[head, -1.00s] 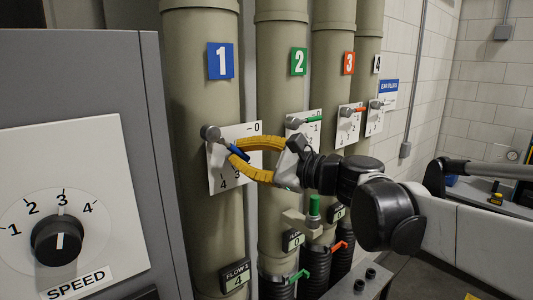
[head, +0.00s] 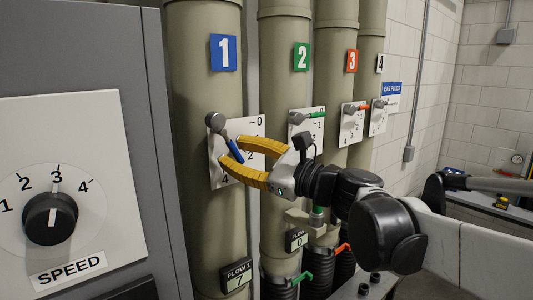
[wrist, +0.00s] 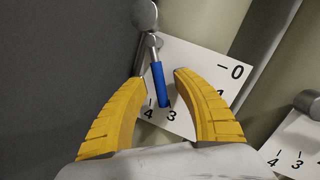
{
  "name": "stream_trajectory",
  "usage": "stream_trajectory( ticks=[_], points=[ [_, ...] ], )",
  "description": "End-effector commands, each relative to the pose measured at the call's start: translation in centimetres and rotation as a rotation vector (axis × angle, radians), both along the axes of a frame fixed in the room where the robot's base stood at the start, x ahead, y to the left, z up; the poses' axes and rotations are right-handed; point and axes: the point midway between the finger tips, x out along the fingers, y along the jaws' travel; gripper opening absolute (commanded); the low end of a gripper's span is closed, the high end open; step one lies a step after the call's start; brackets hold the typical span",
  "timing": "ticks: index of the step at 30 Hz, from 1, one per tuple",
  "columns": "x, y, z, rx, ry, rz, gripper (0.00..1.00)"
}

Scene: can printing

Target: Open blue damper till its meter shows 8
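The blue damper handle (head: 235,150) is a lever on pipe 1, pivoting at a grey knob (head: 216,122) on a white scale plate (head: 256,128). The lever slants down and right, its blue tip near the 3 and 4 marks. The flow 1 meter (head: 236,280) low on the pipe reads 7. My gripper (head: 236,158) has its yellow fingers spread around the lever.
Pipes 2, 3 and 4 stand to the right, with green (head: 316,114) and red (head: 358,109) damper levers. A grey cabinet with a black speed dial (head: 50,218) set near 3 stands close on the left.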

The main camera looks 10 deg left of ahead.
Motion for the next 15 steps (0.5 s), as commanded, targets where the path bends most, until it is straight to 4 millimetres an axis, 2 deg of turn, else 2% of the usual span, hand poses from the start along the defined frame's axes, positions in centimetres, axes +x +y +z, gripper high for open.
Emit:
stream_trajectory(
  ticks=[5, 15],
  points=[
    [-0.6, -1.6, -0.1, 0.000, 0.000, -0.004, 0.35],
    [-3.6, -8.2, -0.9, 0.000, -0.001, -0.005, 0.35]
  ],
)
